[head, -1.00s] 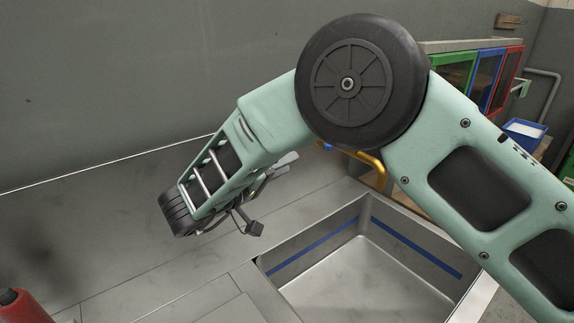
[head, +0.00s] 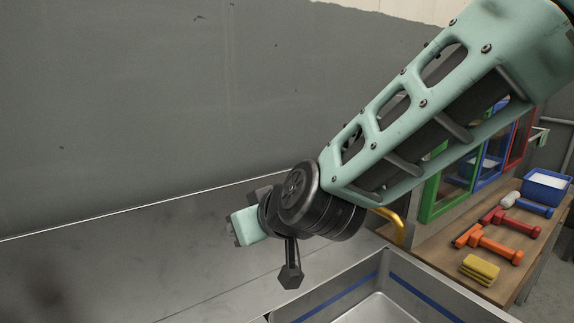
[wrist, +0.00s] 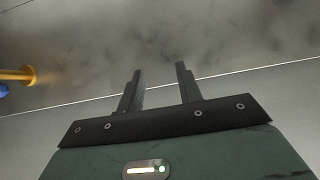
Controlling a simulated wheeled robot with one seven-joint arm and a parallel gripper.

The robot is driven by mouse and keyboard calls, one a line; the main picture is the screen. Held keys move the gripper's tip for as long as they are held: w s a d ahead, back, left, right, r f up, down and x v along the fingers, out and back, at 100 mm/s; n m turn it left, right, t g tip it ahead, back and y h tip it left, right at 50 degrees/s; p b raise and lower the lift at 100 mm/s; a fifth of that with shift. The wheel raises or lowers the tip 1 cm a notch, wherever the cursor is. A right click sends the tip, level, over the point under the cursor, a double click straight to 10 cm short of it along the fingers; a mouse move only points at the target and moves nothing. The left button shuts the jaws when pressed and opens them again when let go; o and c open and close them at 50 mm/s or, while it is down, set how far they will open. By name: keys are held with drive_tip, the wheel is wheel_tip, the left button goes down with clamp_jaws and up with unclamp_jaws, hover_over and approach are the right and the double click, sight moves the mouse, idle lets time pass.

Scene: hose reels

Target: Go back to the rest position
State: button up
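My gripper (wrist: 160,68) shows in the wrist view with its two dark fingers apart and nothing between them. It points towards the grey wall and the metal backsplash, and touches nothing that I can see. In the head view my mint-green arm reaches down from the upper right to a dark wrist joint above the sink edge. The gripper's fingers cannot be made out clearly there.
A metal sink basin (head: 330,303) with a blue stripe lies below the wrist. A yellow pipe (head: 395,226) rises behind it; a yellow piece (wrist: 18,75) shows in the wrist view. At right, a wooden bench (head: 515,262) holds red and orange tools, a yellow sponge (head: 480,269) and a blue bin (head: 546,187).

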drive_tip(key=s+d+f+g+h, duration=0.3)
drive_tip(key=s+d+g, duration=0.1)
drive_tip(key=s+d, duration=0.6)
drive_tip(key=s+d+f+g+h, duration=0.3)
drive_tip(key=s+d+g, duration=0.1)
drive_tip(key=s+d, duration=0.6)
drive_tip(key=s, duration=0.3)
drive_tip(key=shift+d+f+g, duration=0.3)
drive_tip(key=shift+d, duration=0.05)
